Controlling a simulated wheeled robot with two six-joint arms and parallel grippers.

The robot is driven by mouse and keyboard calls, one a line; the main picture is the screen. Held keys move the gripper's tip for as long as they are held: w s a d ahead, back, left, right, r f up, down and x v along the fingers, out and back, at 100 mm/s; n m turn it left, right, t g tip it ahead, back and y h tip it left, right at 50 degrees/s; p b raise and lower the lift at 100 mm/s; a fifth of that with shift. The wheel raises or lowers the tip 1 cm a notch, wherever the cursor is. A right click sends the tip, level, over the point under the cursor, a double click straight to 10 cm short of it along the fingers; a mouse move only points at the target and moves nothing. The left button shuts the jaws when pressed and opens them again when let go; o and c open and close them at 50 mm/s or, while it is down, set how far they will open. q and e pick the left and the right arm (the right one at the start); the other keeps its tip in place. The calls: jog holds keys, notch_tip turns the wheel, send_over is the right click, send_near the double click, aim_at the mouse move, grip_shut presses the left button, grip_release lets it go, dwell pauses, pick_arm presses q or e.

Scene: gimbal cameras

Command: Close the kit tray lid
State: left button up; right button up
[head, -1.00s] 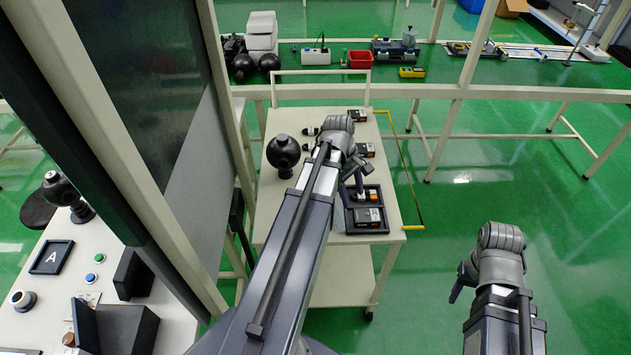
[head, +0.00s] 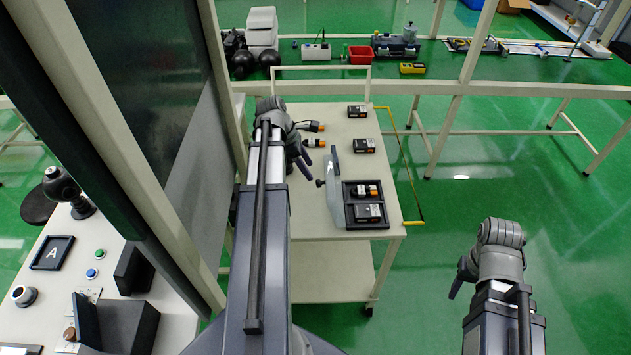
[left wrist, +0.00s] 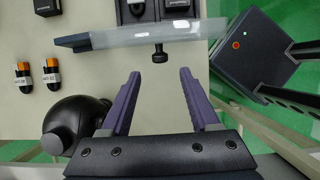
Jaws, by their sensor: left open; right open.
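The kit tray (head: 352,216) is a dark, compartmented tray at the cart's right front, holding an orange-and-black battery (head: 366,190) and a dark box (head: 368,212). Its translucent lid (head: 333,198) stands open along the tray's left side. In the left wrist view the lid (left wrist: 150,37) appears as a pale strip with a dark edge and black knob (left wrist: 160,54). My left gripper (head: 306,162) is open and empty, left of the lid. Its spread fingers (left wrist: 160,73) point toward the knob, apart from it. My right gripper (head: 464,278) is open, off the cart's right, its tips partly hidden.
A black ball-shaped gimbal camera (left wrist: 75,125) stands close to my left gripper's finger. Batteries (head: 314,142) and dark boxes (head: 364,146) lie on the cart top (head: 335,117). A yellow rail (head: 406,180) runs along the cart's right side. A frame post (head: 222,75) stands left.

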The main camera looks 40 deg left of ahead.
aim_at(317, 181)
pick_arm(q)
jog(key=b+x, duration=0.5)
jog(key=x, duration=0.1)
jog(key=shift+w+d+f+b, duration=0.1)
jog(key=shift+w+f+b, duration=0.05)
jog(key=shift+f+b, duration=0.15)
grip_shut()
dwell(1.2)
